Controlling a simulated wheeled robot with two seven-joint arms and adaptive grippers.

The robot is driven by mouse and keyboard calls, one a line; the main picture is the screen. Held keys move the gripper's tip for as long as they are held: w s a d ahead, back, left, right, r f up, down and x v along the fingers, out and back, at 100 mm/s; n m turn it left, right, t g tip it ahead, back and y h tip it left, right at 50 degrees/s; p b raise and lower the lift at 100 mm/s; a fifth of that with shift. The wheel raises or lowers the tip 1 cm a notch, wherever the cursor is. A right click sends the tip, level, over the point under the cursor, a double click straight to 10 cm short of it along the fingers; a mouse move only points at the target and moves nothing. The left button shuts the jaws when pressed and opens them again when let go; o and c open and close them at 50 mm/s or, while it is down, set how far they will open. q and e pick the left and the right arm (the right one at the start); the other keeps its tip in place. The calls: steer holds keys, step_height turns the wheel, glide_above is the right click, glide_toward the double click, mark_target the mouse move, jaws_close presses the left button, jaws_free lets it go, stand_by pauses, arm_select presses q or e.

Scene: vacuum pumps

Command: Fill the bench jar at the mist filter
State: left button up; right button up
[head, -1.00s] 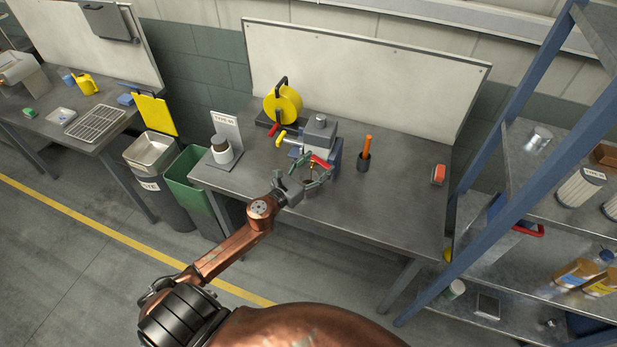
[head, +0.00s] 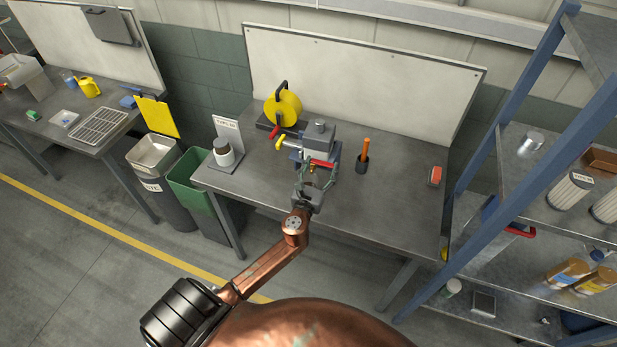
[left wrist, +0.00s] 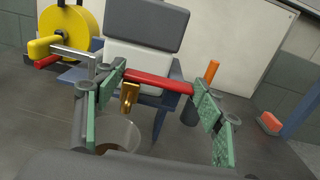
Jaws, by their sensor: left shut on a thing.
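The mist filter, a grey block in a blue bracket, stands on the middle bench in the head view (head: 318,138); it also shows in the left wrist view (left wrist: 145,60). Its red lever (left wrist: 158,82) lies level across its front, above a small brass tap (left wrist: 128,98). My left gripper (head: 317,172) is at the filter's front. Its green-padded fingers (left wrist: 160,92) are shut on the red lever, one at each end. My right gripper is not in view.
A yellow reel (head: 283,108) stands behind left of the filter. A dark cup with an orange-handled tool (head: 362,163) is to its right. A lidded jar (head: 222,151) stands at the bench's left end. A blue-framed shelf (head: 490,170) rises at the right. The bench's right half is mostly clear.

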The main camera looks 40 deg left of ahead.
arm_select(q)
steer(key=shift+w+r+n+g+y, duration=0.15)
steer(key=shift+n+g+y, duration=0.15)
steer(key=shift+n+y, duration=0.3)
steer(key=shift+y, duration=0.3)
steer(key=shift+w, duration=0.1)
steer(key=shift+w+n+g+y, duration=0.15)
steer(key=shift+n+g+y, duration=0.3)
steer(key=shift+y, duration=0.25)
steer(key=o, duration=0.8)
steer(key=shift+c, duration=0.2)
steer(key=o, duration=0.5)
steer(key=shift+c, duration=0.2)
